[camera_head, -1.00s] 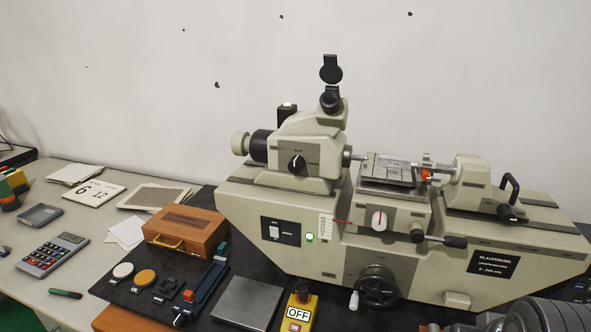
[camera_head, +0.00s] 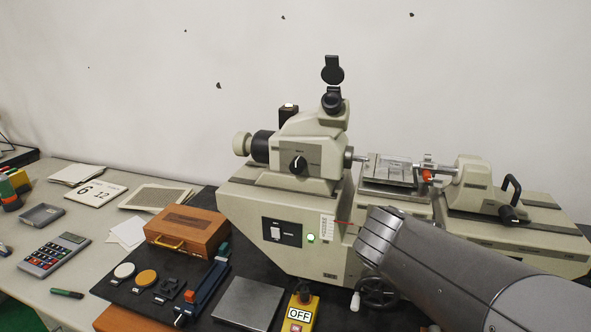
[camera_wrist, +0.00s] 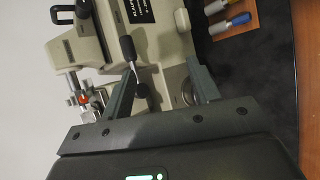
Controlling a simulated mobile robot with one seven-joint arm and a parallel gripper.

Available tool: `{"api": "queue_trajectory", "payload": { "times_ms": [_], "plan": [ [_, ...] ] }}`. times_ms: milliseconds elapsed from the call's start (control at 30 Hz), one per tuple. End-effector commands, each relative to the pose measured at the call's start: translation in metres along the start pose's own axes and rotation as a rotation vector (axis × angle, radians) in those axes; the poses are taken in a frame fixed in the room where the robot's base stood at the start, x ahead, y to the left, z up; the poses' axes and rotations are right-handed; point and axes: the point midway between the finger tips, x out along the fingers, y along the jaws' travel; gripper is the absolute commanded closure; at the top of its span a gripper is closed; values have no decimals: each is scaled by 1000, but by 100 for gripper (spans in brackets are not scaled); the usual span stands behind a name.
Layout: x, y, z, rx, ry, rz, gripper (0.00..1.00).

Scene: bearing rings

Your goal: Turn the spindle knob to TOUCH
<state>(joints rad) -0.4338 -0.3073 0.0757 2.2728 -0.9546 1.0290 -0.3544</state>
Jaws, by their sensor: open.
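The spindle knob (camera_head: 298,164) is a round black knob with a white pointer line, on the front of the cream measuring machine's left headstock. Its pointer stands close to upright, and the small lettering around it is too small to read. My gripper (camera_wrist: 160,70) is open in the wrist view, with nothing held between its two dark fingers. It is in front of the machine's right half, right of and below the knob. In the head view my grey arm comes in from the lower right and the fingers cannot be made out. The knob is not visible in the wrist view.
A black-tipped lever (camera_wrist: 127,48) lies just ahead of my fingers in the wrist view. A handwheel (camera_head: 378,290) sits low on the machine. A wooden box (camera_head: 186,231), a metal plate (camera_head: 248,303) and a yellow OFF switch box (camera_head: 300,312) stand on the dark mat.

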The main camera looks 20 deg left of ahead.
Motion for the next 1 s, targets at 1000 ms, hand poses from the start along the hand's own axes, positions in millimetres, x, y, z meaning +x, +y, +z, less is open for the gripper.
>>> {"api": "queue_trajectory", "payload": {
  "times_ms": [1000],
  "plan": [
    [-122, 104, -299, -1093, -153, 952, 45]
  ]
}}
